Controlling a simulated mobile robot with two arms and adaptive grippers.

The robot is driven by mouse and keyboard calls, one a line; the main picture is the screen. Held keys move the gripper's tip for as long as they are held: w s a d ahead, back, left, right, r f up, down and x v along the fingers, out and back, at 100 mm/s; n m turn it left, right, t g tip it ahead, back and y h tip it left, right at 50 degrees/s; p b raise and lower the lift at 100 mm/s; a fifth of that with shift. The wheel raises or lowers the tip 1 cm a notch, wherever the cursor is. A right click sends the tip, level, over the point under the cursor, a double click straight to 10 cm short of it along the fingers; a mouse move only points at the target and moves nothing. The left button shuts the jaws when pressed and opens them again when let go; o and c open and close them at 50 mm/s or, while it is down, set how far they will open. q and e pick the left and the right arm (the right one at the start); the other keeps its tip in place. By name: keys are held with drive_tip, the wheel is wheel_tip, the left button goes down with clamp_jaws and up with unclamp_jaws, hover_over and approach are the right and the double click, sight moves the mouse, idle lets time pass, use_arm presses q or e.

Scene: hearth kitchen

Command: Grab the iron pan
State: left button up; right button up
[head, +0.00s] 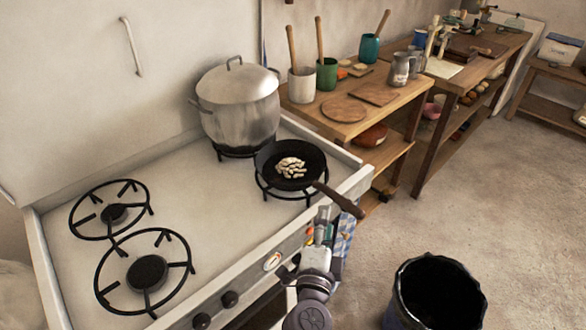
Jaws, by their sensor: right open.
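The iron pan (267,160) sits on the front right burner of the white stove. It is dark and holds a small heap of pale pieces (291,167). Its handle (338,199) points right and toward me, reaching past the stove's front edge. My right gripper (324,222) is open at the stove's front edge, just below and left of the handle's end in the picture. It looks apart from the handle, though the exact gap is hard to tell. My left gripper is not in view.
A large lidded pot (238,110) stands behind the pan. Two empty burners (147,272) are at the left. A wooden side table (322,118) with utensil cups and boards adjoins the stove's right side. A dark bin (440,290) stands on the floor at the right.

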sight(334, 199)
drive_tip(key=w+d+f+m+g, duration=0.1)
drive_tip(key=w, duration=0.1)
drive_tip(key=w+d+m+g, duration=0.1)
drive_tip(key=w, duration=0.1)
drive_tip(key=w+d+f+m+g+p, duration=0.1)
drive_tip(key=w, duration=0.1)
drive_tip(key=shift+f, duration=0.3)
drive_tip(key=x, duration=0.5)
drive_tip(key=shift+w+f, duration=0.1)
drive_tip(key=shift+f, duration=0.15)
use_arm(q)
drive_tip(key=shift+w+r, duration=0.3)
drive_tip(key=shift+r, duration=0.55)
use_arm(e)
drive_tip(key=shift+a, duration=0.1)
clamp_jaws()
drive_tip(key=shift+r, duration=0.15)
